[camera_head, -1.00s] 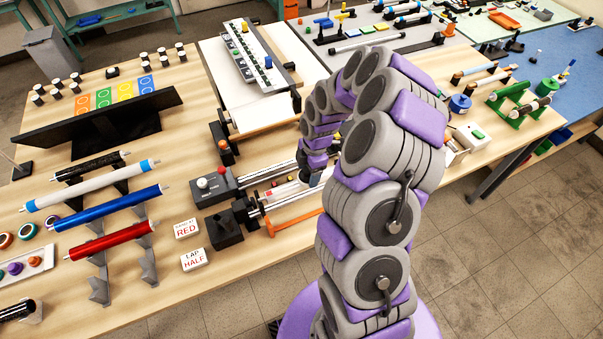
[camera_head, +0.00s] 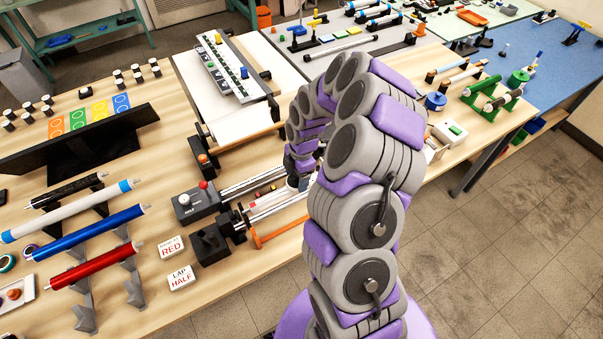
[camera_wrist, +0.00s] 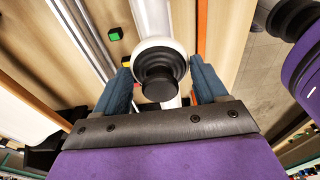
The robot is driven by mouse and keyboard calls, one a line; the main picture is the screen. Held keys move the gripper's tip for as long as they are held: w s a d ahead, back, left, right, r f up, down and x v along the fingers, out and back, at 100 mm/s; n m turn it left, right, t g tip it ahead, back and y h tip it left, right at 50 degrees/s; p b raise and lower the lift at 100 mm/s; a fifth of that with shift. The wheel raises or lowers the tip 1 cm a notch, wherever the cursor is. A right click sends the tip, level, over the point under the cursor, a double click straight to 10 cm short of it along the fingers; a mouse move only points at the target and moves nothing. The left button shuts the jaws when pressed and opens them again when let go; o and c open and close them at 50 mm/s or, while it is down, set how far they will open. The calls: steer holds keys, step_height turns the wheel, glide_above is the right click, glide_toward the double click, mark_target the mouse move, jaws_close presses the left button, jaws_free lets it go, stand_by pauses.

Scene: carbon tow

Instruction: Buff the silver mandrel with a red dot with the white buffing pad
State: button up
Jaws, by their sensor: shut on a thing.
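The silver mandrel (camera_head: 278,203) lies level in a bench fixture with a dark block (camera_head: 210,243) at its left end. It also shows at the top of the wrist view (camera_wrist: 153,16). I cannot make out its red dot. My gripper (camera_wrist: 163,78) is shut on the black knob of the white buffing pad (camera_wrist: 141,46). The pad's white rim sits over the mandrel in the wrist view; whether they touch I cannot tell. In the head view my arm partly hides the gripper, the pad and the mandrel's right part.
An orange bar (camera_head: 280,234) runs along the front of the fixture. Red (camera_head: 92,268), blue (camera_head: 88,232) and white (camera_head: 68,211) tubes rest on stands at left. Cards reading RED (camera_head: 171,247) and LAP HALF (camera_head: 181,277) lie nearer the front edge.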

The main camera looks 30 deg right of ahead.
mark_target(264, 200)
steer(key=shift+s+a, duration=0.2)
steer(key=shift+a, duration=3.3)
steer(key=shift+s+a+f, duration=0.1)
steer(key=shift+s+a, duration=0.05)
steer(key=shift+a, duration=1.95)
steer(key=shift+d, duration=1.85)
steer(key=shift+w+d, duration=0.15)
steer(key=shift+d, duration=2.35)
steer(key=shift+w+d, duration=0.15)
steer(key=shift+d, duration=2.3)
steer(key=shift+r+p, duration=0.7)
steer(key=shift+r, duration=1.95)
